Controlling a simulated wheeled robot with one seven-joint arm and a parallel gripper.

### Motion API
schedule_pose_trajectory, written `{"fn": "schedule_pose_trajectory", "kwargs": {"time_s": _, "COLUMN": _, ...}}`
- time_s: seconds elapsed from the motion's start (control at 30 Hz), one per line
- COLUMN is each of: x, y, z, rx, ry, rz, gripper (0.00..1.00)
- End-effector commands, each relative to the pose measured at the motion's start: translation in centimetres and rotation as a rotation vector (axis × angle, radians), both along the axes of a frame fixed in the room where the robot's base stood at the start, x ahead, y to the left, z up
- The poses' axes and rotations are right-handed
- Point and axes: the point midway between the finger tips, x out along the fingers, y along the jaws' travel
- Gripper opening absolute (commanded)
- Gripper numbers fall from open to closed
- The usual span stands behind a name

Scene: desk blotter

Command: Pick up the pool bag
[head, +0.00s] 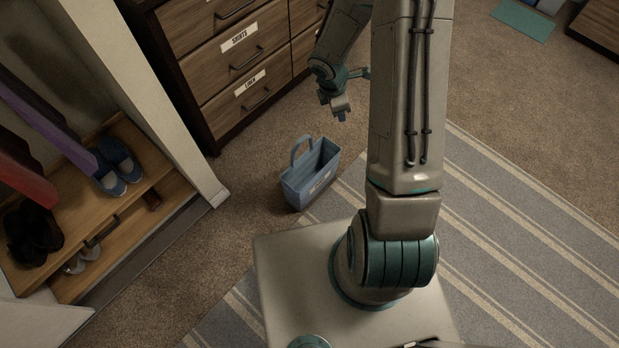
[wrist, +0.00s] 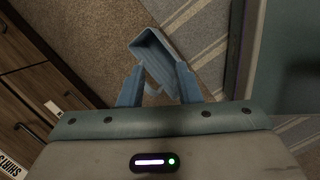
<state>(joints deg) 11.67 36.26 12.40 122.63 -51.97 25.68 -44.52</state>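The pool bag (head: 312,178) is a blue open-topped tote with a raised handle and a pale label on its front. It stands upright on the floor between the dresser and the striped rug. My gripper (head: 342,114) is above and beyond the bag in the head view, apart from it. In the wrist view the two blue fingers of my gripper (wrist: 158,86) are spread with a gap between them. The bag (wrist: 157,60) shows beyond that gap, with part of its handle seen between the fingertips. Nothing is held.
A wooden dresser (head: 235,62) with labelled drawers stands behind and left of the bag. An open wardrobe with a shoe shelf (head: 135,195) and hanging clothes is at the left. The striped rug (head: 500,235) lies at the right, with clear carpet around the bag.

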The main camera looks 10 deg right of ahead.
Motion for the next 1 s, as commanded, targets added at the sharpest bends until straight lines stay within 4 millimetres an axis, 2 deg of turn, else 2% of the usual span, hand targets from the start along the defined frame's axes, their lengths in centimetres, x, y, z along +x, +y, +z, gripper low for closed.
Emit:
{"fn": "schedule_pose_trajectory", "kwargs": {"time_s": 0.03, "x": 0.1, "y": 0.4, "z": -4.6, "rx": 0.019, "ry": 0.033, "rz": 0.075, "gripper": 0.31}}
{"fn": "schedule_pose_trajectory", "kwargs": {"time_s": 0.1, "x": 0.2, "y": 1.0, "z": -8.8, "rx": 0.044, "ry": 0.064, "rz": 0.185, "gripper": 0.31}}
{"fn": "schedule_pose_trajectory", "kwargs": {"time_s": 0.2, "x": 0.0, "y": 2.0, "z": -14.3, "rx": 0.086, "ry": 0.101, "rz": 0.33, "gripper": 0.31}}
{"fn": "schedule_pose_trajectory", "kwargs": {"time_s": 0.3, "x": -0.4, "y": 3.0, "z": -18.7, "rx": 0.128, "ry": 0.126, "rz": 0.448, "gripper": 0.31}}
{"fn": "schedule_pose_trajectory", "kwargs": {"time_s": 0.4, "x": -0.8, "y": 3.9, "z": -21.8, "rx": 0.162, "ry": 0.138, "rz": 0.534, "gripper": 0.31}}
{"fn": "schedule_pose_trajectory", "kwargs": {"time_s": 0.67, "x": -1.3, "y": 4.7, "z": -25.6, "rx": 0.194, "ry": 0.148, "rz": 0.615, "gripper": 0.31}}
{"fn": "schedule_pose_trajectory", "kwargs": {"time_s": 0.9, "x": -1.3, "y": 4.7, "z": -30.4, "rx": 0.193, "ry": 0.148, "rz": 0.613, "gripper": 0.31}}
{"fn": "schedule_pose_trajectory", "kwargs": {"time_s": 1.0, "x": -1.3, "y": 4.7, "z": -31.8, "rx": 0.193, "ry": 0.148, "rz": 0.613, "gripper": 0.31}}
